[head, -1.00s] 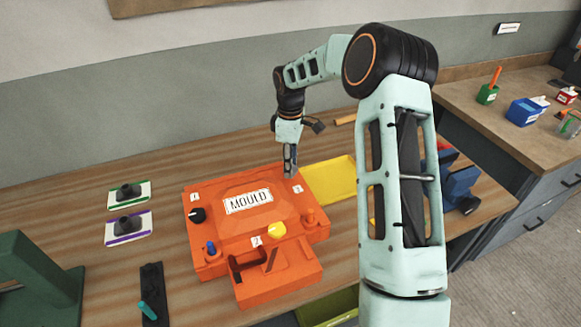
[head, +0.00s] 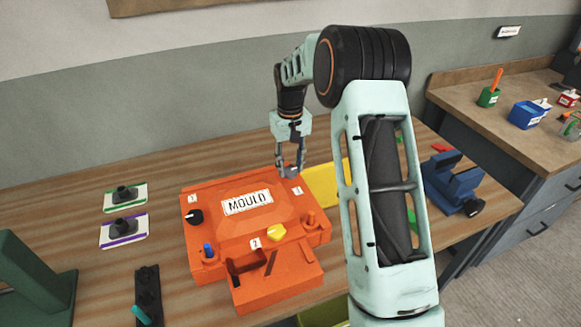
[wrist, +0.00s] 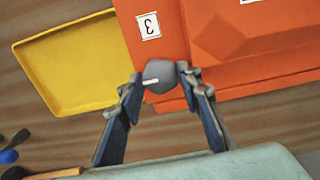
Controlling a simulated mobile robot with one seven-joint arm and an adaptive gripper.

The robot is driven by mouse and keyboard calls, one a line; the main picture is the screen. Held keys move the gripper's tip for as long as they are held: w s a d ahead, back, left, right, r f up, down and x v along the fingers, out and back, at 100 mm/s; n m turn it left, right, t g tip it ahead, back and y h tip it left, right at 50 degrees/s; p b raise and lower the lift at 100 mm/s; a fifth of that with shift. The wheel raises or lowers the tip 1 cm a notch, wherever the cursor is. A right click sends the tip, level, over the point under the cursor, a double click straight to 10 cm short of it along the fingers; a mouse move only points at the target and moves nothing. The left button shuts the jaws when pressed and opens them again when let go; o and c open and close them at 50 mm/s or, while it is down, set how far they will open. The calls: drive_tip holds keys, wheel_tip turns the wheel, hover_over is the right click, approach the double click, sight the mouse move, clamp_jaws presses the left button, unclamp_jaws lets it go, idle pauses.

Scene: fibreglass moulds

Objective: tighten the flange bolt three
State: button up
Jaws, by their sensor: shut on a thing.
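The orange mould (head: 225,228) lies on the wooden bench, with a "MOULD" plate on top. In the wrist view, flange bolt three (wrist: 159,73) is a grey knob with a white line, at the mould's edge beside the label "3" (wrist: 148,26). My gripper (wrist: 160,75) is shut on it, one finger on either side. A black knob (head: 196,216) sits by label 1 and a yellow knob (head: 277,232) by label 2.
A yellow tray (wrist: 72,60) lies close beside the mould, partly behind my arm in the head view. A blue vise (head: 450,180) stands at right. Two labelled mats (head: 126,197) with dark parts lie at left. A black rack (head: 148,285) lies front left.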

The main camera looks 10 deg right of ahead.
drive_tip(key=m, duration=0.4)
drive_tip(key=shift+m, duration=0.4)
drive_tip(key=m, duration=0.3)
drive_tip(key=shift+m, duration=0.3)
drive_tip(key=m, duration=0.9)
drive_tip(key=shift+p, duration=0.35)
drive_tip(key=m+p, duration=0.1)
drive_tip(key=m, duration=0.3)
drive_tip(key=shift+m, duration=0.3)
drive_tip(key=m+p, duration=0.1)
drive_tip(key=m, duration=0.3)
drive_tip(key=m+p, duration=0.1)
drive_tip(key=m, duration=0.4)
drive_tip(key=shift+p, duration=0.35)
drive_tip(key=shift+m+p, duration=0.6)
drive_tip(key=shift+m, duration=1.2)
